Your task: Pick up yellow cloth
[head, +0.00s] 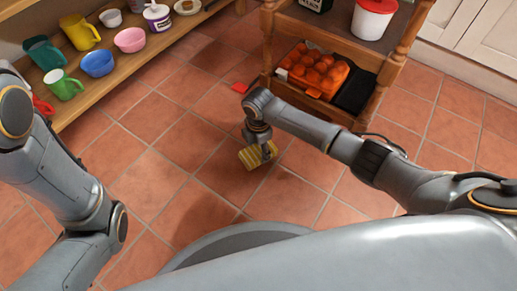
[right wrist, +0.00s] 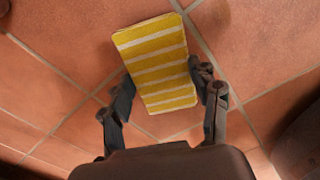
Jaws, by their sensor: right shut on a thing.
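The yellow cloth (head: 249,157) has white stripes. In the head view it is at my right gripper (head: 265,150), in front of the wooden trolley. In the right wrist view the cloth (right wrist: 157,62) is between the two fingers of the right gripper (right wrist: 162,90), which is shut on it. The cloth looks flat and stiff, with the tiled floor behind it. I cannot tell how high it is above the floor. My left arm shows at the left of the head view, but its gripper is not visible.
A wooden trolley (head: 347,62) holds an orange carton (head: 316,72) and a white tub with a red lid (head: 373,18). A shelf (head: 160,45) at upper left holds several cups and bowls. A small red item (head: 240,87) lies on the floor. Much of the tiled floor (head: 150,195) is clear.

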